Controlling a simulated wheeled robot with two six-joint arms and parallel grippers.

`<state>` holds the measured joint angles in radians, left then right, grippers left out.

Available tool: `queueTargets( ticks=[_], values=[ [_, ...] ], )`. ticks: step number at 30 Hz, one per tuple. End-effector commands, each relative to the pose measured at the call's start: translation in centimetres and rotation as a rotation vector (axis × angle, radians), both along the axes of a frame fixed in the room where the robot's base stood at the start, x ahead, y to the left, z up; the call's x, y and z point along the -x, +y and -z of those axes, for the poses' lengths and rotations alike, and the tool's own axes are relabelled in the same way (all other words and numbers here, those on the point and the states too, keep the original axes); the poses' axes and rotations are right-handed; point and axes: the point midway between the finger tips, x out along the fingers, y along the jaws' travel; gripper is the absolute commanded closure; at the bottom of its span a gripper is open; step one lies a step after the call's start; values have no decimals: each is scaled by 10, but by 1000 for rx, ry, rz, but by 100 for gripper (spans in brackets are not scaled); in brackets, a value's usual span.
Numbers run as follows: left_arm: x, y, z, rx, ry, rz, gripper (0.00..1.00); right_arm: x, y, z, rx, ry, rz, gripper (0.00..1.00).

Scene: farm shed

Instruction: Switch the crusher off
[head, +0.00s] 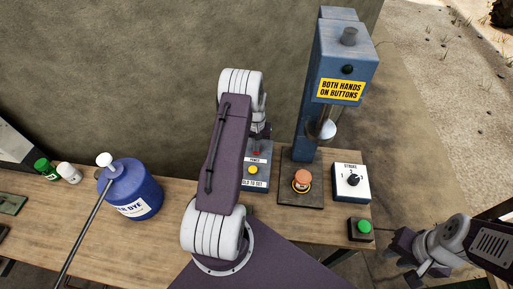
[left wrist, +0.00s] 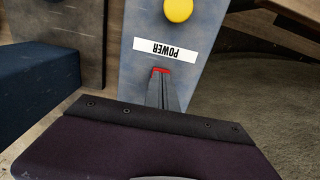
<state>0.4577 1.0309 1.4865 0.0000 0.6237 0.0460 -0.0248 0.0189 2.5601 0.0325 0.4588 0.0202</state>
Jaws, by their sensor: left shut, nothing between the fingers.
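The crusher (head: 306,125) is a blue upright press with a yellow sign reading "BOTH HANDS ON BUTTONS". To its left stands a grey panel (head: 262,181) with a POWER label (head: 256,160), a yellow button (head: 253,170) and a red part beyond the label. In the left wrist view the panel (left wrist: 190,65) shows the yellow button (left wrist: 178,9) and the red part (left wrist: 161,70). My left gripper (left wrist: 162,76) is shut and empty, its tips over the red part; contact cannot be told. My right gripper (head: 408,263) looks open and empty, right of the bench.
An orange-topped item (head: 302,177) sits under the ram. Right of it are a STROKE dial box (head: 351,181) and a green button box (head: 362,229). A blue dye drum (head: 133,190) and small bottles (head: 68,173) stand at left. A wall (head: 150,80) is behind the bench.

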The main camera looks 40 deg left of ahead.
Motion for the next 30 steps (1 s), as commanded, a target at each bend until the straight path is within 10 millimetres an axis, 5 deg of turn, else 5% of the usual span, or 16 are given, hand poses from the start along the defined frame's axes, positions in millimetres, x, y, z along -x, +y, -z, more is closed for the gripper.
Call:
queueTargets(
  ticks=[18,30],
  values=[
    [0,0,-65,0,0,0,100,0,0,-49,0,0,0,75],
    [0,0,-65,0,1,0,100,0,0,-48,0,0,0,75]
  ],
)
